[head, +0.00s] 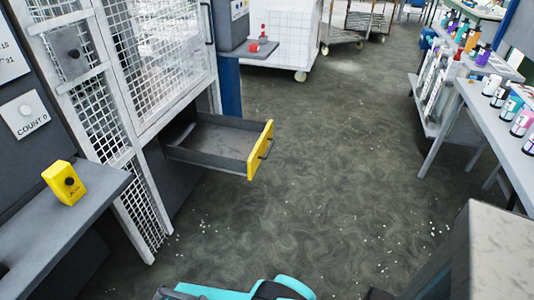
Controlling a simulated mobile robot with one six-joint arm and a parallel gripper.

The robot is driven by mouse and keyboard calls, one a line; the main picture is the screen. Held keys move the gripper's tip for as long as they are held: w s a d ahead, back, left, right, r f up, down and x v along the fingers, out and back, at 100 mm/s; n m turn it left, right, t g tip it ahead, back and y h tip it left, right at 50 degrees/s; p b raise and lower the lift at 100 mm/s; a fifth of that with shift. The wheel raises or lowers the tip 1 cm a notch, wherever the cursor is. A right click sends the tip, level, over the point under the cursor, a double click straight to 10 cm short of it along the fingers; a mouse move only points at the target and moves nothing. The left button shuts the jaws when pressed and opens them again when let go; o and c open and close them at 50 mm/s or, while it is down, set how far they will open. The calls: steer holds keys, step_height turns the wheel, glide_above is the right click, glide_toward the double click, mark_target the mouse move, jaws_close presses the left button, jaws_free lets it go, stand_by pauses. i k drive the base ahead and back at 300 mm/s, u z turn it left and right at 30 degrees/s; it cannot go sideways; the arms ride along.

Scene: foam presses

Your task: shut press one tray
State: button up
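The press tray (215,137) is a dark grey drawer, pulled out to the right from the lower part of the press. The tray looks empty. The press (112,75) has white frames with wire mesh, and the mesh door above the tray looks closed. A teal and black part of my arm shows at the bottom edge, below and apart from the tray. My gripper's fingers are not visible.
A yellow box with a black knob (64,183) sits on a grey shelf (85,205) at the left. A panel (27,113) reads "COUNT 0". A bottle table (490,125) stands right, a white cart (293,38) behind. The speckled floor (330,170) between is clear.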

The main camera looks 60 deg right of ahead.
mark_target(236, 146)
steer(key=u, duration=0.1)
steer(key=k, duration=0.95)
steer(key=z, duration=1.65)
steer(key=i, duration=1)
steer(key=z, duration=0.15)
steer(key=k, duration=0.3)
steer(key=u, duration=0.05)
